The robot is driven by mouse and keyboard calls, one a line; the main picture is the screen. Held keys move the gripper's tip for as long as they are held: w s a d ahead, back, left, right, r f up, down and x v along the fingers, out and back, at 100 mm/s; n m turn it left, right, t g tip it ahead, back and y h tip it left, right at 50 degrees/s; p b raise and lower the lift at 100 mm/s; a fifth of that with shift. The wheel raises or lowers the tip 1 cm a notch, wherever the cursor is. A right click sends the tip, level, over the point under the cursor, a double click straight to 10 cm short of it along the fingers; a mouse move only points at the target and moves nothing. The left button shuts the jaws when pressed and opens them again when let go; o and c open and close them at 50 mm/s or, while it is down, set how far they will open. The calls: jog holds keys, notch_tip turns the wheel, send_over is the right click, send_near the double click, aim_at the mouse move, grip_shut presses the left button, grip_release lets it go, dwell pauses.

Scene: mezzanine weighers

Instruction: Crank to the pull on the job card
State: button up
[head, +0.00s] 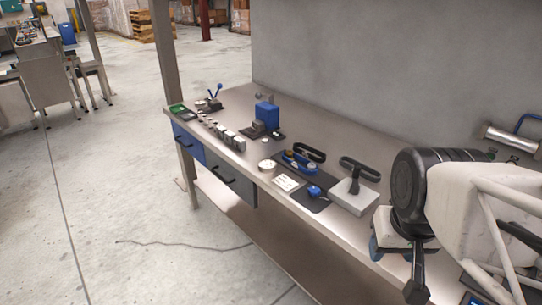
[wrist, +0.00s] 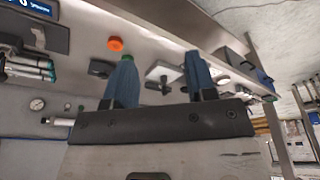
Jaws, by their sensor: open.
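A round white dial (head: 267,165) stands just left of the mat. I cannot make out a dial reading or a crank handle for certain. My gripper (wrist: 160,82) shows two blue fingers, apart, with nothing between them. They are away from the bench items; the white block (wrist: 158,72) shows beyond them.
A white block (head: 348,202) with a black T-shaped piece (head: 358,172) stands right of the mat. A blue block on a dark base (head: 267,115), a row of small grey blocks (head: 228,136) and a green tray (head: 178,110) are farther left. A grey wall (head: 380,60) backs the bench.

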jog(key=n+g, duration=0.3)
jog(key=n, duration=0.4)
send_over(358, 167)
jog(key=f, duration=0.6)
jog(key=s+f, duration=0.1)
jog(key=f, duration=0.2)
jog(key=shift+a+f, duration=0.15)
jog(key=shift+w+f, duration=0.4)
jog(key=shift+w, duration=0.2)
jog(key=shift+f, duration=0.1)
jog(key=shift+f, duration=3.8)
jog(key=c, duration=0.9)
